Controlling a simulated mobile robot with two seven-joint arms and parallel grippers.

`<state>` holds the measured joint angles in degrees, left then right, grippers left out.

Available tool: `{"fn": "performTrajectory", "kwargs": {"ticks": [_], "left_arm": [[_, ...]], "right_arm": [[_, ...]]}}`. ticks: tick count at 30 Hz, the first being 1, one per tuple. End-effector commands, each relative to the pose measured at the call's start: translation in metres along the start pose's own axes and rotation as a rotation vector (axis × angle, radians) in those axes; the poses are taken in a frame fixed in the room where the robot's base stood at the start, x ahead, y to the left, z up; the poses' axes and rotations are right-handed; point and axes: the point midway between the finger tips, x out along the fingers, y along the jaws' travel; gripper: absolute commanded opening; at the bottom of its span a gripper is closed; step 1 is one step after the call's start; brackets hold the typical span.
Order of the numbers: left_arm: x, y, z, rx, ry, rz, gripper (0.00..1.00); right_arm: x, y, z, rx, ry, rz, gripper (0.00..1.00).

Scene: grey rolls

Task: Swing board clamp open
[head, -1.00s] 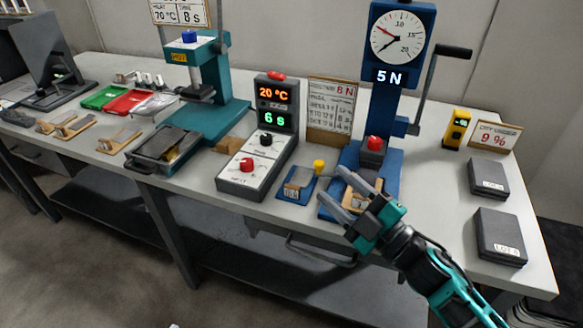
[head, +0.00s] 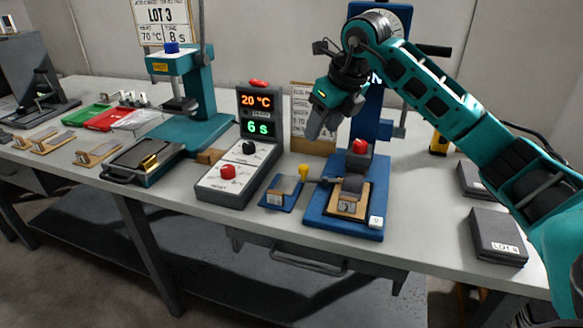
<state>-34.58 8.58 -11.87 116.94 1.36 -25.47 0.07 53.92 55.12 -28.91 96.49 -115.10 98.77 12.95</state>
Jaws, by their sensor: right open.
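The blue force tester (head: 318,222) stands on the bench at right of centre. A wooden board (head: 347,207) with a small label lies on its base. A dark grey piece (head: 353,186) sits over the board's upper part, and a short dark lever (head: 332,181) sticks out to its left; these look like the board clamp. I cannot tell whether it is latched. My right gripper (head: 318,128) hangs above and behind the board, fingers pointing down, open and empty, apart from the clamp. My right arm hides much of the tester's column and dial. My left gripper is not in view.
A red-topped block (head: 359,152) stands behind the board. A small blue stand (head: 281,192) with a yellow knob and a control box (head: 238,165) are to the left. A teal press (head: 190,115) stands farther left. Dark boxes (head: 497,236) lie at right.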

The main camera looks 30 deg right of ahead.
Motion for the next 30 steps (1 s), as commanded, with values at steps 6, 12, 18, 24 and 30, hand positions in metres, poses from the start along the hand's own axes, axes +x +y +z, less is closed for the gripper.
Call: {"fn": "performTrajectory", "kwargs": {"ticks": [6, 12, 18, 24, 30], "left_arm": [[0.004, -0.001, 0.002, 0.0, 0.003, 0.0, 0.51], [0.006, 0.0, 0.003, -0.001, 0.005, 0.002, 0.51], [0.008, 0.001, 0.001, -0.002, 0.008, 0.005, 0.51], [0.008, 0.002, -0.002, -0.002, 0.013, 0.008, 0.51], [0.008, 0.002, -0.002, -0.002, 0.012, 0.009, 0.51]], "right_arm": [[0.037, 0.002, -0.002, -0.001, 0.006, 0.007, 0.52], [0.08, 0.003, -0.002, -0.002, 0.005, 0.008, 0.52], [0.111, 0.003, -0.001, -0.001, 0.003, 0.007, 0.52], [0.125, 0.003, -0.001, -0.003, 0.001, 0.006, 0.52], [0.126, 0.003, -0.001, -0.004, 0.001, 0.006, 0.52]]}}
